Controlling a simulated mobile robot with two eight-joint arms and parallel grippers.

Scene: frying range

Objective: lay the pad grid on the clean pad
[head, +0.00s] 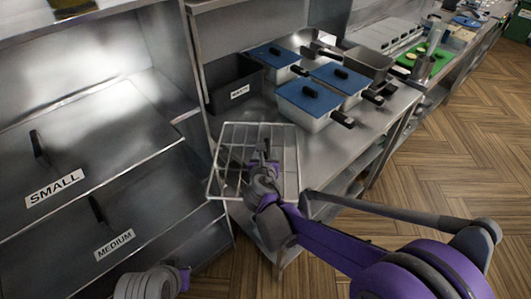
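The pad grid (291,165) is a pale wire rack with a rectangular frame. It shows over the front left end of the steel counter and reaches past its edge. My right gripper (262,152) is at the middle of the grid and appears closed on one of its bars. The arm and wrist cover part of the grid. My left gripper (182,279) is low at the bottom left, apart from the grid, with its fingers barely showing. I cannot make out a clean pad for certain.
Several blue-lidded steel pans (315,98) stand on the counter (335,150) behind the grid. A black labelled bin (235,88) is at their left. Closed drawers marked SMALL (90,150) and MEDIUM (150,215) are at the left. Wooden floor (440,170) lies open at the right.

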